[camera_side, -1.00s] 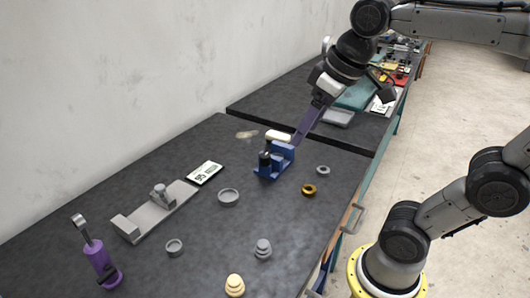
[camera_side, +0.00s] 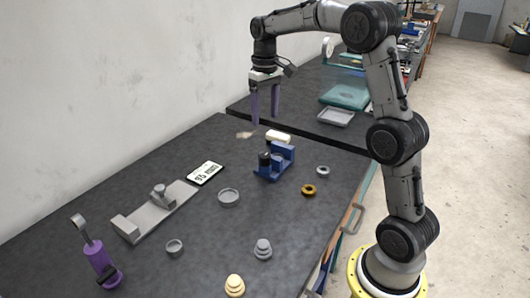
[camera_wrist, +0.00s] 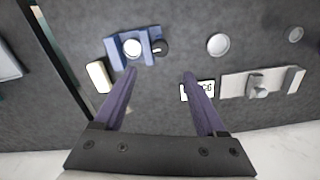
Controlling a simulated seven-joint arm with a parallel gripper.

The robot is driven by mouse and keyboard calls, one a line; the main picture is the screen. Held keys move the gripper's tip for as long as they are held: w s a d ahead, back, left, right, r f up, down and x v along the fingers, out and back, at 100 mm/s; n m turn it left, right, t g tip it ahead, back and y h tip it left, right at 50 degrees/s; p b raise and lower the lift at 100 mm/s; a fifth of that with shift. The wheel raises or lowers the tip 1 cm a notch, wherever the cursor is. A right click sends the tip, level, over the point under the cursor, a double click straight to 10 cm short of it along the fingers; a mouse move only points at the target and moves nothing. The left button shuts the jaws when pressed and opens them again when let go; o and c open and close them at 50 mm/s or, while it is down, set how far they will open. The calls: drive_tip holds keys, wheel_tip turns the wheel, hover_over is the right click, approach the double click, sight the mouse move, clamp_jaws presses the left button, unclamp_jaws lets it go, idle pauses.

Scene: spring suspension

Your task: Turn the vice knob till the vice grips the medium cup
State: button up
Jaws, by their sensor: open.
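My gripper (camera_side: 265,118) is open and empty, its two purple fingers pointing down, raised behind a blue device. Its fingers also show in the wrist view (camera_wrist: 160,73), well apart. The blue vice-like device (camera_side: 284,157) has upright blue blocks and a black knob-like cylinder (camera_side: 264,160). In the wrist view, a pale round piece (camera_wrist: 132,47) sits among its blocks, beside the black piece (camera_wrist: 160,47). A grey slide with end block and small knob (camera_side: 158,212) lies to the left. Two shallow grey cups, larger (camera_side: 228,197) and smaller (camera_side: 174,247), stand apart; which is medium is unclear.
A white block (camera_side: 278,136) lies just behind the blue device. A scale-like display (camera_side: 205,173), a brass ring (camera_side: 308,190), a grey ring (camera_side: 322,170), stacked grey (camera_side: 263,249) and cream (camera_side: 235,286) weights and a purple tool (camera_side: 100,262) are spread on the dark table.

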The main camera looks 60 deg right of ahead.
sight(265, 155)
wheel_tip(265, 155, down, 13)
drive_tip(key=shift+f, duration=0.1)
idle(0.3)
clamp_jaws()
idle(0.4)
